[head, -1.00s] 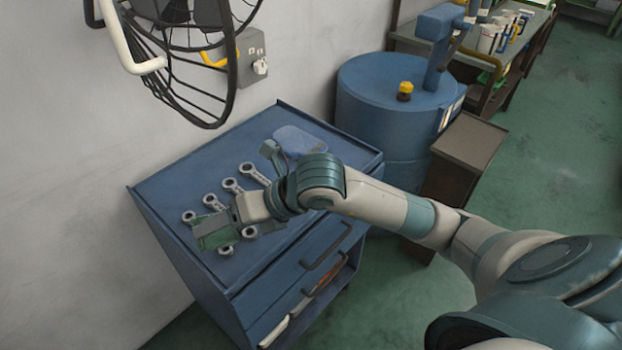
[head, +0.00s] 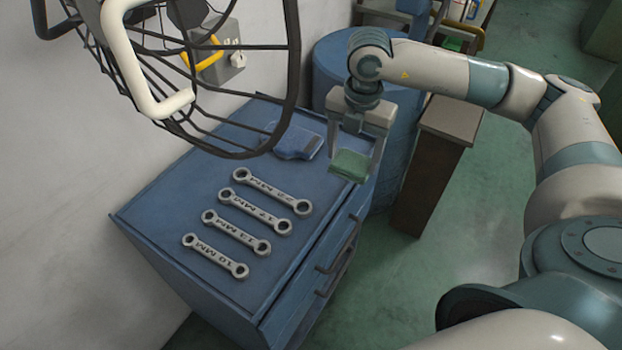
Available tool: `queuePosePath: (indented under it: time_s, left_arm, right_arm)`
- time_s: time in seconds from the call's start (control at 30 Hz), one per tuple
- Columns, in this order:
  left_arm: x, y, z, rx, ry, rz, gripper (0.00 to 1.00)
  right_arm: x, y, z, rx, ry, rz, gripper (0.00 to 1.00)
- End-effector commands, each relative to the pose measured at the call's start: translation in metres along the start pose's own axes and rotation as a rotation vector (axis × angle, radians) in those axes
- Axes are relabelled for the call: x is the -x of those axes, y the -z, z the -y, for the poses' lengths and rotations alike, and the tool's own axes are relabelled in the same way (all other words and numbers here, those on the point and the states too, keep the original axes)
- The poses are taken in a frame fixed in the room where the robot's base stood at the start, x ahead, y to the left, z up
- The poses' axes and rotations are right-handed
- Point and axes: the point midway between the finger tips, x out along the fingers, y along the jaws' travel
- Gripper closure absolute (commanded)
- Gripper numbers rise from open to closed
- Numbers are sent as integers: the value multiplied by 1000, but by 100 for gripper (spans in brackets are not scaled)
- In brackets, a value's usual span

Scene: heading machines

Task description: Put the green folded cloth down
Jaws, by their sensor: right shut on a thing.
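The green folded cloth (head: 350,165) is between the fingers of my right gripper (head: 352,160), which points down and is shut on it. In the head view the cloth appears over the right end of the blue cabinet top (head: 170,210), near its front right corner. I cannot tell whether the cloth touches the surface. My left gripper is not in view.
Several labelled wrenches (head: 238,232) lie in a row on the cabinet top. A blue cloth-like item (head: 295,142) lies behind them. A fan cage (head: 290,60) hangs over the back left. A blue drum (head: 335,50) and a brown box (head: 452,118) stand to the right.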

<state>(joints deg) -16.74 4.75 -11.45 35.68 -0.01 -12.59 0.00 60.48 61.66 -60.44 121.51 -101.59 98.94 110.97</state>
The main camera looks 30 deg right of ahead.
Motion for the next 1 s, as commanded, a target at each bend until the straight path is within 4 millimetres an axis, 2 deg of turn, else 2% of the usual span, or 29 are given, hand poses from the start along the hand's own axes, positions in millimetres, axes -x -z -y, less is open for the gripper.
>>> queuePosePath:
  time_s: [0.07, 0.2, 0.6, 0.77, 1.0]
  left_arm:
    - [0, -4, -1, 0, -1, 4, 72]
    - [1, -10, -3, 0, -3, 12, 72]
    - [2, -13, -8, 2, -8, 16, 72]
    - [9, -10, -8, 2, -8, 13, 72]
    - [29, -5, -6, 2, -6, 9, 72]
  right_arm:
    - [4, -8, 8, -39, 12, -9, 57]
    - [6, -13, 13, -66, 20, -19, 57]
    - [6, -12, 12, -66, 21, -21, 57]
    - [0, -8, 0, -65, 23, -22, 57]
    - [-23, 4, -39, -64, 22, -23, 57]
